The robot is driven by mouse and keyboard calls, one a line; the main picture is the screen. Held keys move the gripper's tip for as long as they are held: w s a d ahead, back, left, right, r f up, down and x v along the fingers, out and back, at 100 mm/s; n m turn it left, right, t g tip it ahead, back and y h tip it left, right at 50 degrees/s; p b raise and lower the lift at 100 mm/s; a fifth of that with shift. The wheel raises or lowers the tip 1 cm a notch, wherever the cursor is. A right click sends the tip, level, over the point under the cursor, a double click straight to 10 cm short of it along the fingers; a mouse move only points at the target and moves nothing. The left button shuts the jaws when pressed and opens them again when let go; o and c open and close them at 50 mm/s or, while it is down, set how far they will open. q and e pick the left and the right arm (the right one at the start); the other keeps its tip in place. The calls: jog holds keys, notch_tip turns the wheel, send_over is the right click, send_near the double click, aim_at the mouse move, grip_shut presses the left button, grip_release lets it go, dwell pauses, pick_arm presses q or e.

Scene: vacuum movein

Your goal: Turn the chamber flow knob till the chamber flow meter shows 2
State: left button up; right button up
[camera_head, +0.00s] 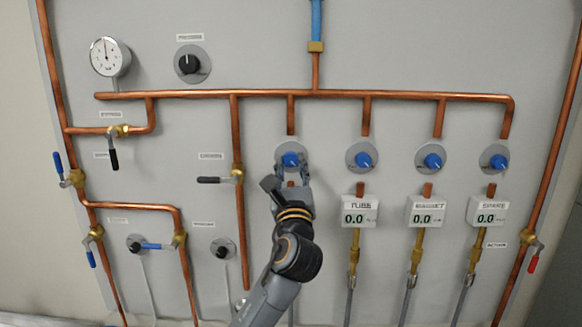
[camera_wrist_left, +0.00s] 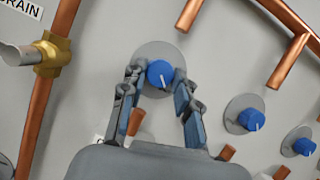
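Several blue flow knobs sit in a row under the copper manifold. The leftmost blue knob (camera_head: 290,159) is at my left gripper (camera_head: 289,180); its name label cannot be made out. In the left wrist view this knob (camera_wrist_left: 160,74) shows between the two fingertips of my left gripper (camera_wrist_left: 158,86), which are spread apart on either side of it. A white pointer line on the knob points down and slightly right. Whether the fingers touch it is unclear. The gripper and arm hide any meter below this knob. My right gripper is not in view.
Three other blue knobs, such as the second one (camera_head: 362,156), stand to the right, above digital meters (camera_head: 359,216) reading 0.0. A copper pipe with a black-handled valve (camera_head: 214,180) runs left of my gripper. A round dial gauge (camera_head: 106,56) is at upper left.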

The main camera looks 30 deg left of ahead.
pick_arm(q)
grip_shut()
jog(key=shift+n, duration=0.3)
jog(key=n+g, duration=0.1)
jog(key=n, duration=0.1)
jog(key=n+g+y, duration=0.1)
jog(key=n, duration=0.1)
jog(key=shift+w+d+n+y+b, duration=0.1)
jog(key=shift+d+n+y+b, duration=0.05)
jog(key=shift+n+y+b, duration=0.2)
jog(key=n+g, duration=0.1)
jog(key=n, duration=0.2)
jog(key=n+g+y, duration=0.1)
jog(key=n+g, duration=0.1)
jog(key=n, duration=0.1)
jog(key=shift+w+d+r, duration=0.1)
jog(key=shift+d+r, duration=0.05)
jog(key=n, duration=0.2)
jog(key=n+g, duration=0.1)
jog(key=n, duration=0.2)
jog(key=shift+r+g+h, duration=0.2)
jog(key=shift+g+h, duration=0.05)
jog(key=shift+g, duration=0.05)
jog(key=shift+r+n+g+h+p, duration=0.1)
jog(key=shift+n+g+h+p, duration=0.25)
jog(key=shift+n, duration=0.85)
jog(key=shift+r+n+g+h+p, duration=0.1)
jog(key=shift+n+g+h+p, duration=0.25)
jog(key=shift+n, duration=0.8)
jog(key=shift+f, duration=0.1)
